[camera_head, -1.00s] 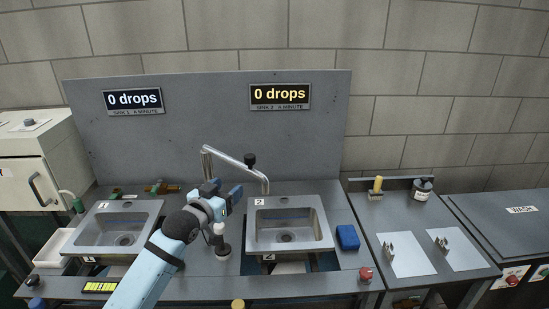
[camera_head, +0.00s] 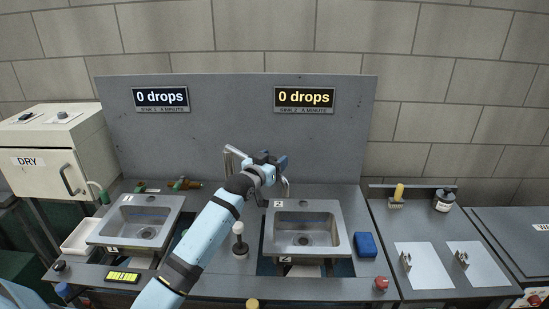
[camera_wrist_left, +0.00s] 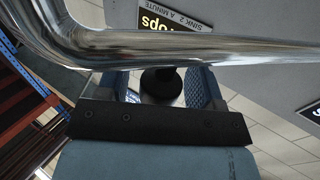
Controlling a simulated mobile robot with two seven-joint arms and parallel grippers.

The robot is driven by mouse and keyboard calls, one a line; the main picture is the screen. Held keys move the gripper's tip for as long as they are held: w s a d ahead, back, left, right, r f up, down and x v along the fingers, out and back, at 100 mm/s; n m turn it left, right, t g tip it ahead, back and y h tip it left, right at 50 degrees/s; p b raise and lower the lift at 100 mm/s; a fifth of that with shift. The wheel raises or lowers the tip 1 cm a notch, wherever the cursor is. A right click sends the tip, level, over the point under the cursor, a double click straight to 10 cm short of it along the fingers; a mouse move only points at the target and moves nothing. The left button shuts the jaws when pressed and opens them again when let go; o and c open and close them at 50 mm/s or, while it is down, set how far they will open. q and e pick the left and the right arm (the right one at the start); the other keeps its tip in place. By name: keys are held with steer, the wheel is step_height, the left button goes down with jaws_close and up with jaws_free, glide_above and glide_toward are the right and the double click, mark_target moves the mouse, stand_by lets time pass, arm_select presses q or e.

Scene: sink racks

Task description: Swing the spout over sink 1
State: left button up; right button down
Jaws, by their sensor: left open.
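The chrome spout (camera_head: 235,151) rises behind the sinks, and its outlet end (camera_head: 286,186) hangs at the back edge of sink 2 (camera_head: 333,231). Sink 1 (camera_head: 108,228) is on the left with nothing over it. My left gripper (camera_head: 275,161) is at the spout's horizontal arm and hides much of it. In the left wrist view the spout (camera_wrist_left: 190,46) crosses in front of the jaws. A black knob (camera_wrist_left: 160,84) shows between the open fingers; I cannot tell whether they touch it. My right gripper is out of view.
A white-topped post (camera_head: 239,229) stands between the sinks. A blue block (camera_head: 366,245) and a red button (camera_head: 381,283) are right of sink 2. A grey panel (camera_head: 230,105) stands behind, with both signs showing 0 drops.

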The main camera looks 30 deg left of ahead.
arm_select(q)
steer(key=shift+w, duration=0.4)
jaws_close()
steer(key=shift+s, duration=0.15)
